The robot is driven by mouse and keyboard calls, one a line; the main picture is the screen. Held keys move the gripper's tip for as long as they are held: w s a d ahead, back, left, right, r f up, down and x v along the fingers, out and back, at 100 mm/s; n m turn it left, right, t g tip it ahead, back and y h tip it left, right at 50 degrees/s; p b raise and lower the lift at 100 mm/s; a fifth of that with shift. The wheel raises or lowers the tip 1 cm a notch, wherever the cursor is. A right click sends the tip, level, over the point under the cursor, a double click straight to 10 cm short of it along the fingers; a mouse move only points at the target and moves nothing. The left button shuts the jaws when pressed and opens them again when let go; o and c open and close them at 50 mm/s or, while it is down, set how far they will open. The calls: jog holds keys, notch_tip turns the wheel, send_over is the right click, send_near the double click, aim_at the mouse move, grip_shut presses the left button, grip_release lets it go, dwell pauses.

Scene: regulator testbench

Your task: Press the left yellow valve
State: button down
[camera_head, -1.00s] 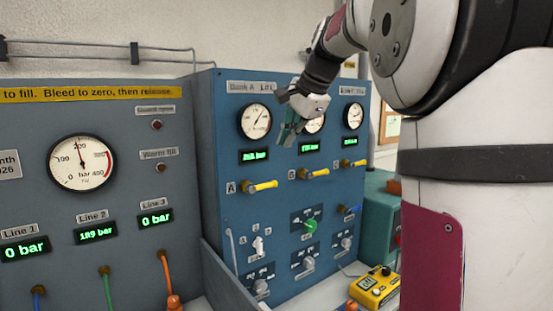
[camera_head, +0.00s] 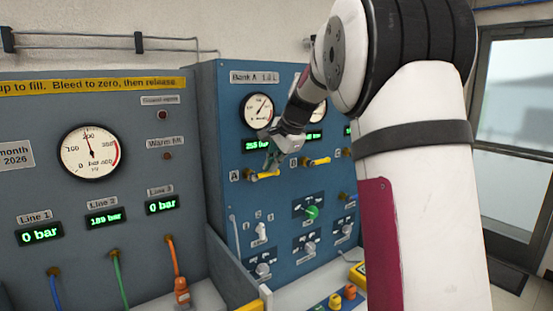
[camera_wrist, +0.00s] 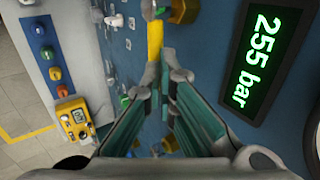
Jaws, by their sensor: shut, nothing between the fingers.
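The left yellow valve (camera_head: 263,175) is a yellow lever on a brass stem beside the letter A on the blue panel, under the 255 bar display. Its lever also shows in the wrist view (camera_wrist: 155,40), just beyond my fingertips. My gripper (camera_head: 270,163) is shut and empty, close in front of and just above this lever. In the wrist view its fingertips (camera_wrist: 159,72) come together at the lever's end; I cannot tell whether they touch it. A second yellow valve (camera_head: 317,161), by the letter B, is to the right.
A green knob (camera_head: 312,213) and several grey switches are lower on the blue panel. A grey panel (camera_head: 120,225) with a gauge and hoses stands at left. A yellow handheld meter (camera_wrist: 77,121) lies on the bench below. The space before the valve's panel is open.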

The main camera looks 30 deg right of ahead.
jog(key=shift+f, duration=0.1)
dwell(0.3)
jog(key=shift+d+f+y, duration=0.1)
jog(key=shift+y, duration=0.2)
jog(key=shift+d+f+y, duration=0.1)
jog(key=shift+f+y, duration=0.05)
jog(key=shift+y, duration=0.15)
jog(key=shift+d+f+m+y, duration=0.2)
jog(key=shift+f+m+y, duration=0.2)
jog(key=shift+y, duration=0.2)
jog(key=shift+d+f+m+y, duration=0.2)
jog(key=shift+f+m+y, duration=0.15)
jog(key=shift+y, duration=0.25)
jog(key=f+m+y, duration=0.1)
jog(key=f+y, duration=0.1)
jog(key=y, duration=0.1)
jog(key=a+f+m+t+y, duration=0.1)
jog(key=f+y, duration=0.1)
jog(key=y, duration=0.1)
jog(key=a+f+m+y+b, duration=0.1)
jog(key=f+m+y, duration=0.1)
jog(key=y, duration=0.2)
jog(key=shift+a+t, duration=0.1)
jog(key=shift+t, duration=0.3)
jog(key=shift+r, duration=0.1)
